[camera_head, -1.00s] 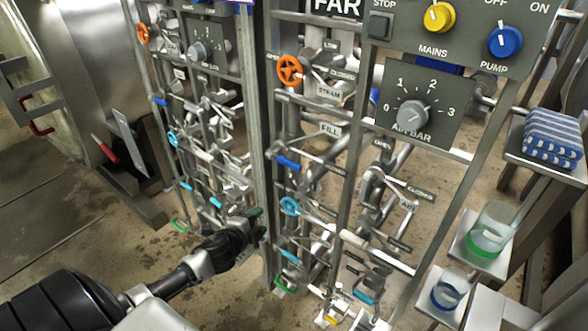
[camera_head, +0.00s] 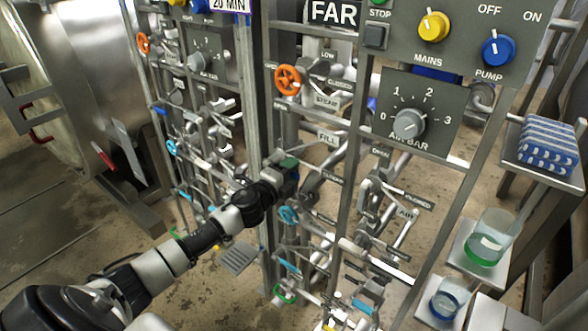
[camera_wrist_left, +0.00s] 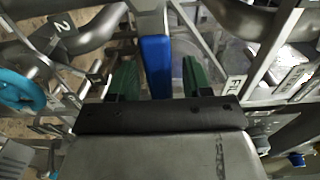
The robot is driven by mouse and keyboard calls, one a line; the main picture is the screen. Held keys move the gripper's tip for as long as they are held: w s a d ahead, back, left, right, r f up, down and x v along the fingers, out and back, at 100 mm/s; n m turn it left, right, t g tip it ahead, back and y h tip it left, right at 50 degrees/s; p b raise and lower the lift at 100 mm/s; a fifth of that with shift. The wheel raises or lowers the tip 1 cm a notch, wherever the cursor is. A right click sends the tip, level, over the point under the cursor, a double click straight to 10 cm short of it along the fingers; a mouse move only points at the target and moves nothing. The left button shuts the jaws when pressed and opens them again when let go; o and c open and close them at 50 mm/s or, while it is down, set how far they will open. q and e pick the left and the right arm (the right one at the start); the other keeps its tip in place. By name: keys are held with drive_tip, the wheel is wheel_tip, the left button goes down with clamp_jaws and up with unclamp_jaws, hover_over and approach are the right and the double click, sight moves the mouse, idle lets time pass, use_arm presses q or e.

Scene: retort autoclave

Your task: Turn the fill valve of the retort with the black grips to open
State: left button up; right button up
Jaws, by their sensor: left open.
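My left gripper (camera_head: 289,170) is at the nearer valve panel, just below and left of the FILL label (camera_head: 327,138). In the left wrist view my left gripper (camera_wrist_left: 157,76) is open, with its two green fingers apart. A blue lever handle (camera_wrist_left: 155,62) stands between the fingers, with a gap visible on each side. In the head view the gripper hides this blue handle. The FILL label also shows at the right in the wrist view (camera_wrist_left: 236,86). No black grips can be made out. My right gripper is not in view.
An orange handwheel (camera_head: 288,79) is above the gripper and a light-blue handwheel (camera_head: 289,214) just below it. A metal post (camera_head: 253,100) stands close on the left. A second valve panel and a door with red grips (camera_head: 103,158) are further left. Beakers (camera_head: 491,242) stand at right.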

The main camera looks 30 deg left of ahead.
use_arm(q)
drive_tip(key=shift+w+d, duration=0.1)
drive_tip(key=shift+w, duration=0.6)
clamp_jaws()
